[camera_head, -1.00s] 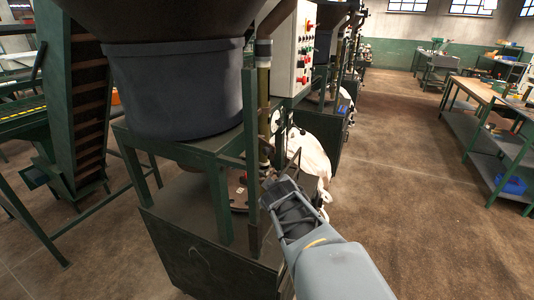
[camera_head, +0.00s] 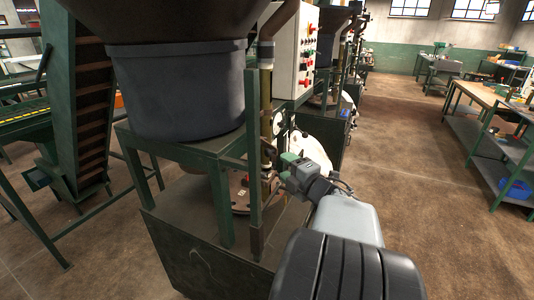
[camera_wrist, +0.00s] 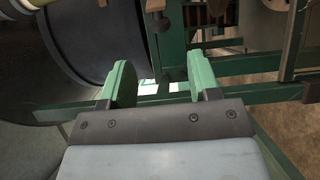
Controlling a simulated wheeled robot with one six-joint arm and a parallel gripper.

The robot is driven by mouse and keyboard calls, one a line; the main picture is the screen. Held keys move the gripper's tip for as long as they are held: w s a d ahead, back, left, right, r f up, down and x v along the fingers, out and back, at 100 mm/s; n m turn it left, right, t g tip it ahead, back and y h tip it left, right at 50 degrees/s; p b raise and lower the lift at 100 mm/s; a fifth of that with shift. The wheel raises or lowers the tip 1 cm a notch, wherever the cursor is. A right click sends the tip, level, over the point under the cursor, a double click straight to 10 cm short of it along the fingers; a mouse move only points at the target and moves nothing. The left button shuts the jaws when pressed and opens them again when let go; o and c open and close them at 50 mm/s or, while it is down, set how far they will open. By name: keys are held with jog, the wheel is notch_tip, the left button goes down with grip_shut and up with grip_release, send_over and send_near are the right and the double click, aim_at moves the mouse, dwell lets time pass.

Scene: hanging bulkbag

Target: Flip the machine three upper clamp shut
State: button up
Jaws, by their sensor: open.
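The nearest machine has a green frame (camera_head: 190,148) under a dark blue-grey drum (camera_head: 178,95). No machine number is legible. My gripper (camera_head: 284,164) is beside the machine's right side, close to an upright pipe (camera_head: 266,110). In the wrist view my gripper (camera_wrist: 161,82) shows two green fingers well apart with nothing between them. Ahead of the fingers, a small dark fitting (camera_wrist: 158,20) sits on a green post. I cannot tell whether it is the upper clamp, or whether the clamp is open or shut. My arm hides part of the machine's right side.
A white control box (camera_head: 296,55) with red and green buttons is above the gripper. Open brown floor (camera_head: 430,200) lies to the right, before a workbench (camera_head: 480,95).

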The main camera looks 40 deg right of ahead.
aim_at(270, 155)
jog(key=w+p, duration=0.1)
jog(key=w, duration=0.9)
jog(key=shift+d, duration=0.15)
jog(key=shift+c, duration=0.4)
grip_shut()
